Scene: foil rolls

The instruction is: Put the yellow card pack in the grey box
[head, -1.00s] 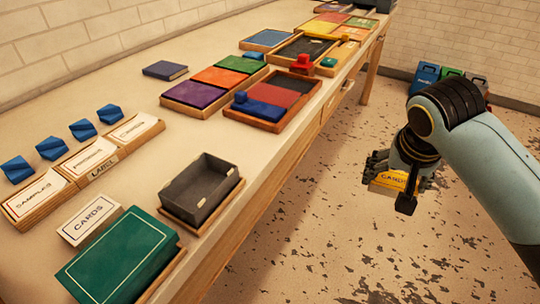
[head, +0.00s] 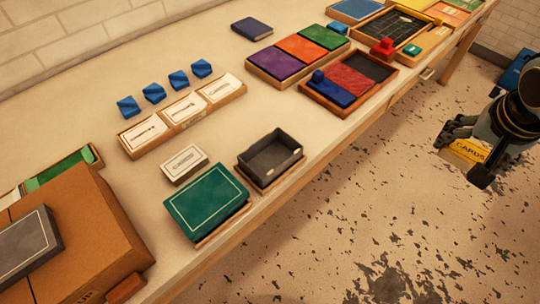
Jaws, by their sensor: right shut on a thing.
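The yellow card pack (head: 468,152), marked CARDS, is in my right gripper (head: 463,160) at the right edge of the head view. The gripper is shut on it and holds it in the air over the floor, away from the table. The dark grey box (head: 269,158) sits open and empty near the table's front edge, to the left of the gripper. My left gripper is not in view.
A green box (head: 206,202) and a white CARDS pack (head: 184,165) stand beside the grey box. A brown carton (head: 75,240) fills the lower left. Trays of coloured blocks (head: 349,85) lie farther right.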

